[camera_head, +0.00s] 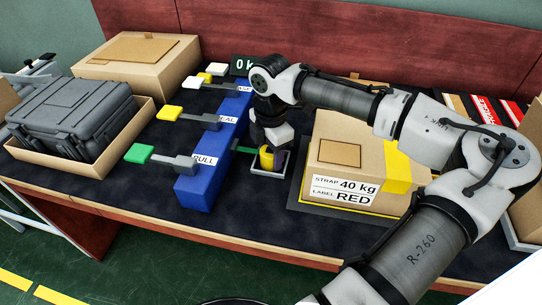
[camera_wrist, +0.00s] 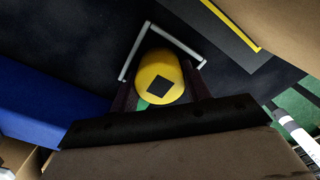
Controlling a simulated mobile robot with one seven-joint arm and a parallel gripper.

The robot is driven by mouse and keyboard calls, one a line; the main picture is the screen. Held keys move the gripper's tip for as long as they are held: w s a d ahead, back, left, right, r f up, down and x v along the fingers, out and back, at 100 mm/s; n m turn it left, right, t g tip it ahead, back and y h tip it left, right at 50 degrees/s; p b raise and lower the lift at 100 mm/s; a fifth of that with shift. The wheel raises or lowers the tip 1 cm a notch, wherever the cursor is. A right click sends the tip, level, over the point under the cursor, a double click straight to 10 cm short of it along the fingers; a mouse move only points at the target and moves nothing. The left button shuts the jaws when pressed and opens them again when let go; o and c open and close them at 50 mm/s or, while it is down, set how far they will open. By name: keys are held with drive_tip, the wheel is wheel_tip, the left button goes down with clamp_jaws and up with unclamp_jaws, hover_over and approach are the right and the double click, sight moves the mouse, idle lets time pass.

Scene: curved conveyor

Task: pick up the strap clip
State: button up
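A small yellow rounded piece (camera_head: 267,158), which I take to be the strap clip, stands in a small grey-rimmed tray (camera_head: 256,173) on the dark bench. In the wrist view, the yellow piece (camera_wrist: 150,70) has a dark square on its top, and the grey rim (camera_wrist: 178,43) shows around its far side. My gripper (camera_head: 268,147) points down over it. Its two dark fingers flank the yellow piece (camera_wrist: 161,92) on both sides, with no clear gap visible. I cannot tell whether they press on it.
A blue block (camera_head: 222,143) with levers stands close on the left. A cardboard box (camera_head: 333,130) labelled "STRAP 40 kg, LABEL RED" stands close on the right. A black case (camera_head: 75,113) lies in an open carton at the left. A red-brown panel (camera_head: 400,45) closes the back.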

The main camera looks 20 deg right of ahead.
drive_tip(key=c, duration=0.4)
drive_tip(key=shift+c, duration=0.2)
